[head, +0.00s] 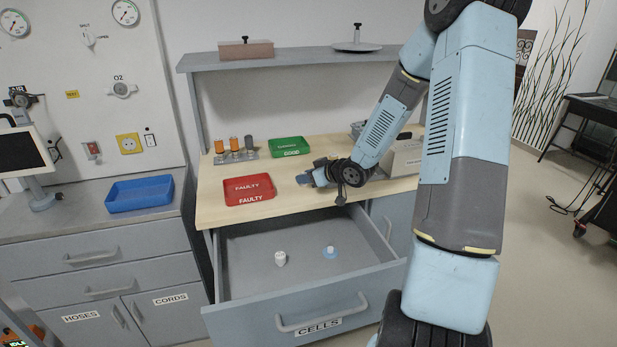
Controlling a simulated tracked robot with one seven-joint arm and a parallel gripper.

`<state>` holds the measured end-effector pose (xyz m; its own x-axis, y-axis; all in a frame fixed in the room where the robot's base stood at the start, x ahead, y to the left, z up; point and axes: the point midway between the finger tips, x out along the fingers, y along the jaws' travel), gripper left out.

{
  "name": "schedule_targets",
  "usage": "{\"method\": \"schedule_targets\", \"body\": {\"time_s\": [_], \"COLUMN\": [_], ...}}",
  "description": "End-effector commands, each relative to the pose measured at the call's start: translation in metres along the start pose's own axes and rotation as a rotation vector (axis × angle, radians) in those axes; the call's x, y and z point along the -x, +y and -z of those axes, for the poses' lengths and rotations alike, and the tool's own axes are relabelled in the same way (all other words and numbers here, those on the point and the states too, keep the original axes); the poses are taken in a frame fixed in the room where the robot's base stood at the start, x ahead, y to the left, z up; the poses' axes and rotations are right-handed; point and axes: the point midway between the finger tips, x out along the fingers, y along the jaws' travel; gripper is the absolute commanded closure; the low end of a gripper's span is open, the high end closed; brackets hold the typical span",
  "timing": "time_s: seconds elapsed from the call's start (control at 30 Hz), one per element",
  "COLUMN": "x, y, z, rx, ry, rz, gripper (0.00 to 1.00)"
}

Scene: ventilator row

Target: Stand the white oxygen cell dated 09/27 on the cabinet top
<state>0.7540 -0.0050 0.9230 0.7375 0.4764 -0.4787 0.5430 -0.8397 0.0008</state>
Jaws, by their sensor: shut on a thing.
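My gripper (306,178) is over the wooden cabinet top (225,211), to the right of the red tray, pointing left. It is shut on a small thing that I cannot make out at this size. Two small cells are in the open drawer (250,279) labelled CELLS: a white one (280,259) at the middle and a white one with a pale blue base (330,252) to its right. No date can be read on either cell.
The red FAULTY tray (262,199) and green GOOD tray (271,150) are on the cabinet top. A rack (236,157) with several orange and grey cylinders stands at the back left. A blue tray (140,207) is on the left counter. The open drawer juts out in front.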

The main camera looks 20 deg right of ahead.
Motion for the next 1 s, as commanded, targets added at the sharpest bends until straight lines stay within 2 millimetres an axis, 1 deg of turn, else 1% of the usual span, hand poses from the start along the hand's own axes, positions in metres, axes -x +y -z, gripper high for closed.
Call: {"method": "schedule_targets", "body": {"time_s": [0.23, 0.27, 0.5, 0.53, 0.83, 0.93, 1.0], "x": [-0.001, -0.001, -0.001, -0.001, 0.001, 0.010, 0.019], "y": [0.000, 0.000, 0.000, 0.000, 0.001, 0.002, 0.001], "z": [-0.002, -0.002, -0.002, -0.002, 0.001, 0.001, 0.000], "rx": [0.000, 0.000, 0.000, 0.000, 0.000, 0.001, 0.000], "ry": [0.000, 0.000, 0.000, 0.000, 0.000, 0.000, 0.000], "rz": [0.000, 0.000, 0.000, 0.000, -0.001, -0.003, -0.003], "gripper": [0.98, 0.67, 0.44, 0.43, 0.43, 0.43, 0.43]}}
